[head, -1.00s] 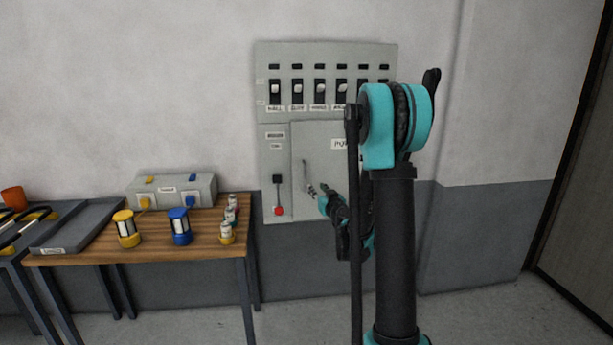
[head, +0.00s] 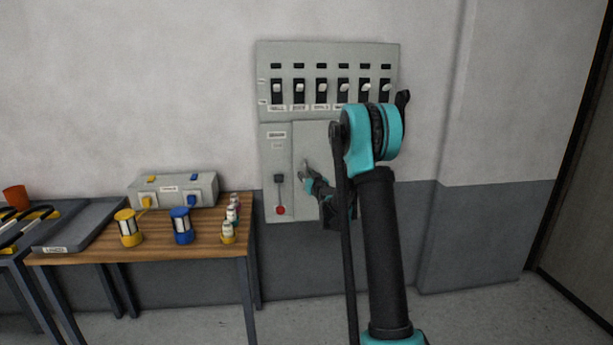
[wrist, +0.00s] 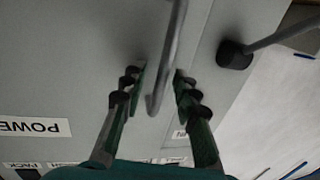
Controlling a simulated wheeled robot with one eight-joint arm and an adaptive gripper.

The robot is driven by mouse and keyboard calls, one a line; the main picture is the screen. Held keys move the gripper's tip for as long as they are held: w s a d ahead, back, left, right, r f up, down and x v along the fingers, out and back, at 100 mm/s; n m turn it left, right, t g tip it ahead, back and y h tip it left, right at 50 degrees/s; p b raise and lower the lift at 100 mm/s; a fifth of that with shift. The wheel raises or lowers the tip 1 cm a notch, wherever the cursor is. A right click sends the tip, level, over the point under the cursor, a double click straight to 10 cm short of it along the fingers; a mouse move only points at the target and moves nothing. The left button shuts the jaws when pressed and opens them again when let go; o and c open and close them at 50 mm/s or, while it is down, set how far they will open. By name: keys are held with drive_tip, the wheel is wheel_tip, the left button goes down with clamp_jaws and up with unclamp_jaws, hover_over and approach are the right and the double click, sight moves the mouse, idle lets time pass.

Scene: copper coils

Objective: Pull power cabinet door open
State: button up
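The grey power cabinet (head: 268,160) is mounted on the wall, and its door (head: 300,207) looks shut. The door's metal bar handle (wrist: 174,50) runs down between my fingers in the wrist view; its lower end is bent. My gripper (wrist: 160,85) is open, with one finger on each side of the handle and gaps to both. In the head view my gripper (head: 307,176) is at the door's left part, over the handle. My arm hides the right part of the door there. The door's POWER label (wrist: 35,126) shows upside down in the wrist view.
A row of switches (head: 320,90) is above. A wooden table (head: 150,245) with coils stands left.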

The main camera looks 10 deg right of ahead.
drive_tip(key=shift+c, duration=0.6)
clamp_jaws()
